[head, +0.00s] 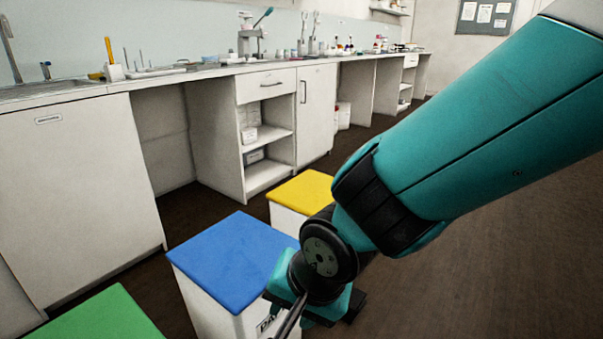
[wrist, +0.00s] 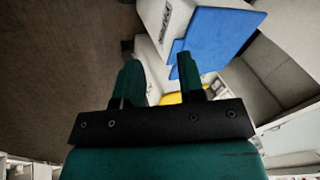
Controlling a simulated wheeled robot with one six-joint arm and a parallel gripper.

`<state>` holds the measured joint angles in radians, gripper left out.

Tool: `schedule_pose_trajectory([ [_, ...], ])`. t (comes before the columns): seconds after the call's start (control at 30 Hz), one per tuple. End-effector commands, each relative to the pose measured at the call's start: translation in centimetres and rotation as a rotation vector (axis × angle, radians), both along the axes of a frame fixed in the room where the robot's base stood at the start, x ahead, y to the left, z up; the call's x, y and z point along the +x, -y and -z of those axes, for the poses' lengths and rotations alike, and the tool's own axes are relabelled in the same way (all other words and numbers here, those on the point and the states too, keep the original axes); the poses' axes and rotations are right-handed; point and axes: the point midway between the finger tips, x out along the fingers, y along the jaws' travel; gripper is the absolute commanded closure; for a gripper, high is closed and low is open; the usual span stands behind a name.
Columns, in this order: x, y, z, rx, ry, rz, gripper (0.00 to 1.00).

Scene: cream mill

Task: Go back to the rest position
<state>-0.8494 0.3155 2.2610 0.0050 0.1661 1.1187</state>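My arm reaches across the right of the head view, with my gripper (head: 315,305) low in front of the blue-lidded bin. In the wrist view my gripper (wrist: 158,75) has its two dark green fingers well apart, with nothing held between them. The gripper covers part of the blue-lidded bin's front in the head view, and its fingertips are hard to make out there.
A white bin with a blue lid (head: 233,258) stands between a green-lidded bin (head: 98,318) and a yellow-lidded bin (head: 303,190). A long white counter (head: 75,170) with lab items runs behind. Open brown floor (head: 510,250) lies to the right.

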Motion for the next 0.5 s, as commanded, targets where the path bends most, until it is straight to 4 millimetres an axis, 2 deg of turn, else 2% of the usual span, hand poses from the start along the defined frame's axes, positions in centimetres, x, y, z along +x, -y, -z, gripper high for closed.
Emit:
schedule_pose_trajectory([
  [0.03,-0.1,3.1,-1.6,-0.012,-0.010,-0.075,0.64],
  [0.1,-1.2,6.2,-3.3,-0.032,-0.025,-0.211,0.64],
  [0.2,-3.2,9.6,-5.1,-0.044,-0.027,-0.387,0.64],
  [0.3,-5.2,12.1,-6.4,-0.048,-0.014,-0.541,0.64],
  [0.5,-9.5,15.8,-7.9,-0.053,0.036,-0.820,0.64],
])
